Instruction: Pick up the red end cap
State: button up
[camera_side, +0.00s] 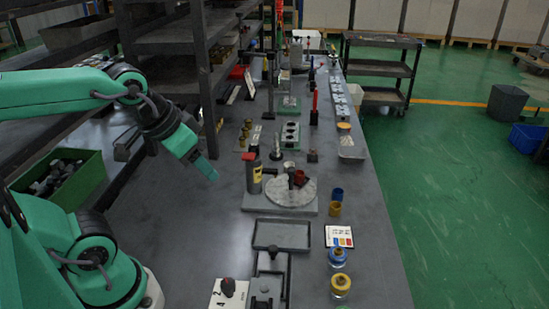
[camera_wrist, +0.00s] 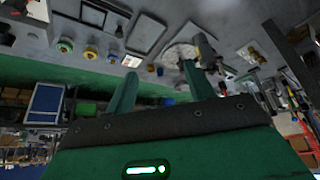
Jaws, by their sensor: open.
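A small dark red cup-shaped piece (camera_side: 300,177), which looks like the red end cap, sits on the pale round plate (camera_side: 283,196) on the bench in the side view. I cannot pick it out clearly in the wrist view, where the round plate (camera_wrist: 178,54) shows beyond my fingers. My gripper (camera_side: 211,174) is above the bench, left of the plate and apart from the red piece. Its two green fingers are spread, with nothing between them, in the wrist view (camera_wrist: 159,70).
A dark cylinder with a yellow label and red top (camera_side: 254,175) stands between my gripper and the plate. A shallow grey tray (camera_side: 281,248) lies in front. Bench left of the cylinder is clear.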

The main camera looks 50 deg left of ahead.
jog(key=w+r+g, duration=0.1)
jog(key=w+r, duration=0.1)
jog(key=w, duration=0.6)
jog(key=n+g, duration=0.2)
jog(key=g, duration=0.3)
send_over(299, 177)
jog(key=a, duration=0.1)
notch_tip(299, 177, down, 16)
jog(key=shift+w+f, duration=0.2)
jog(key=shift+f, duration=1.65)
jog(key=shift+w+f, duration=0.2)
jog(key=shift+f, duration=1.65)
jog(key=c, duration=1.1)
jog(key=shift+r, duration=0.15)
jog(key=shift+c, duration=0.2)
